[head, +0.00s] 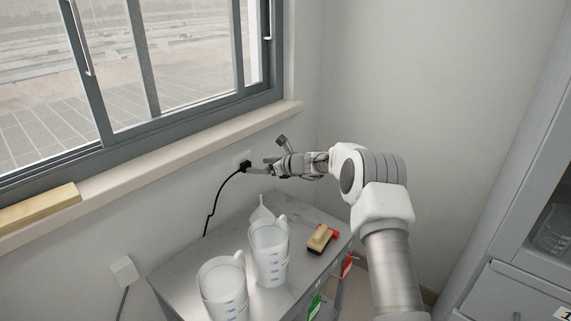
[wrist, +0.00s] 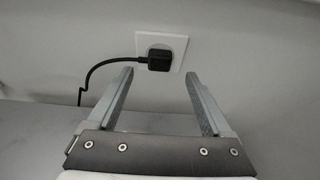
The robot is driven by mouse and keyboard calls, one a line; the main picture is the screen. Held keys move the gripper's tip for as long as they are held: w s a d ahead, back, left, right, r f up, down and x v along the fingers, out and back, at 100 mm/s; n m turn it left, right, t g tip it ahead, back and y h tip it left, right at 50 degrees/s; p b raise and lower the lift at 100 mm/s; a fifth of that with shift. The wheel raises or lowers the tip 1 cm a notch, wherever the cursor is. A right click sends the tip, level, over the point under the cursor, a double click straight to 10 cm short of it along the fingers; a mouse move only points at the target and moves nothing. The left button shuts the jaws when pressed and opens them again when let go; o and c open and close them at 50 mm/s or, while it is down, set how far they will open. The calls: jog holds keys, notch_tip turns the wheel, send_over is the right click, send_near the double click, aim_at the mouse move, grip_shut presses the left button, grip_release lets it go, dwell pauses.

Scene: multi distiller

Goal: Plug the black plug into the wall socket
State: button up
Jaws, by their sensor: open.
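The black plug (wrist: 159,60) sits at the white wall socket (wrist: 161,46), covering its middle. Its black cable (wrist: 98,67) leaves to the left and hangs down. In the head view the plug (head: 245,165) is at the wall below the window sill, with the socket (head: 243,157) partly hidden behind it. My gripper (wrist: 158,72) is open, its two fingers apart on either side and below the plug, with nothing between them. In the head view my gripper (head: 262,168) is just to the right of the plug. I cannot tell how deep the plug is seated.
A grey cart top (head: 190,262) below holds two measuring jugs (head: 268,250) (head: 223,285), a white funnel (head: 262,212) and a wooden-backed brush (head: 320,238). A white box with a cord (head: 124,270) is on the wall at lower left. The window sill (head: 150,160) runs above the socket.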

jog(key=p+v, duration=0.1)
jog(key=v, duration=1)
jog(key=shift+p, duration=0.3)
jog(key=shift+s+d+r, duration=0.1)
jog(key=shift+r, duration=0.05)
jog(key=s+a+r+n+g+h, duration=0.2)
jog(key=s+r+n, duration=0.55)
jog(key=s, duration=0.35)
jog(key=s+a+r+n+g+h, duration=0.1)
jog(key=s+a+r+n+g, duration=0.1)
jog(key=s+r+n, duration=0.7)
jog(key=s+d+f+n+h, duration=0.1)
jog(key=s+d+n+h, duration=0.3)
jog(key=s, duration=1)
jog(key=s+d+f+n+h, duration=0.2)
jog(key=s+d+n, duration=0.4)
jog(key=s, duration=0.8)
notch_tip(320, 180, up, 19)
jog(key=p, duration=1.8)
jog(key=shift+f+h, duration=0.15)
jog(key=shift+h, duration=0.15)
